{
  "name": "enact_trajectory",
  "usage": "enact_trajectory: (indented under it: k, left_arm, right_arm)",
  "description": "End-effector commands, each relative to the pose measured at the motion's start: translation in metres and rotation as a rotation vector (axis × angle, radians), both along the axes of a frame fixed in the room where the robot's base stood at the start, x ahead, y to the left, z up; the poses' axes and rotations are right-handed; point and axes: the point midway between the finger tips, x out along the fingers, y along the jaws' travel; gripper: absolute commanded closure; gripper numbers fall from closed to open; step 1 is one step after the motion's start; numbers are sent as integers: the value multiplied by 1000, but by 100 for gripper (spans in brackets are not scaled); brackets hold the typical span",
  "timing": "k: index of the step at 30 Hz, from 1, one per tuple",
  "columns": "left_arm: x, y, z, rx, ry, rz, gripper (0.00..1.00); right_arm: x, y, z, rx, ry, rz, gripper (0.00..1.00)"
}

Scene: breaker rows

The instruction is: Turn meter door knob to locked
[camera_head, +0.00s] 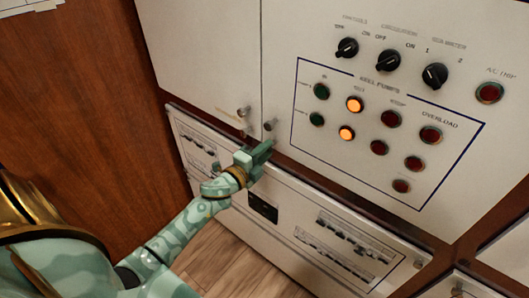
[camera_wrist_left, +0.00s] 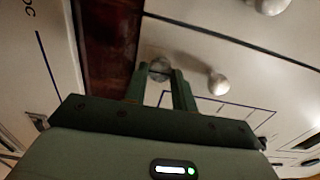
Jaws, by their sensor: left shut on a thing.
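My left gripper (camera_head: 262,147) is at the bottom of the white upper cabinet, close to the door seam. Its two fingers (camera_wrist_left: 160,88) are shut on a small round metal knob (camera_wrist_left: 158,68), which I take for the meter door knob. The gripper hides this knob in the head view. A second metal knob (camera_head: 269,125) sits just above on the same door; it also shows in the wrist view (camera_wrist_left: 218,82). A third knob (camera_head: 243,111) is left of the seam. The held knob's turn angle and the small label's wording cannot be read. My right gripper is not in view.
A dark wood strip (camera_wrist_left: 108,45) runs below the upper doors. The breaker panel (camera_head: 345,238) lies beneath, above a wooden floor (camera_head: 230,262). A brown wall (camera_head: 75,90) is at left.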

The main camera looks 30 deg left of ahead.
Motion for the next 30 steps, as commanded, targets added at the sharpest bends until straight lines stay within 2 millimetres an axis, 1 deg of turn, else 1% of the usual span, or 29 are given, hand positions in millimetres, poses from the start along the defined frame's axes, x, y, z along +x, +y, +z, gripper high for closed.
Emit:
enact_trajectory:
  k: [16, 17, 18, 19, 27, 30]
  left_arm:
    - [0, 0, -1, 30, 0, -1, 96]
    - [0, 0, -1, 30, 1, -1, 71]
    - [0, 0, -1, 30, 0, -1, 60]
    - [0, 0, -1, 30, 0, -1, 52]
    - [-1, 0, -1, 28, -1, 0, 52]
    - [-6, 0, -1, 27, 1, 0, 52]
  right_arm:
    - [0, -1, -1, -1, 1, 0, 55]
    - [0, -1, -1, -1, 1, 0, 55]
    - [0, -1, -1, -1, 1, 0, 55]
    - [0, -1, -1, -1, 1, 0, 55]
    - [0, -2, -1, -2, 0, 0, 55]
    - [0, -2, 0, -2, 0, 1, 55]
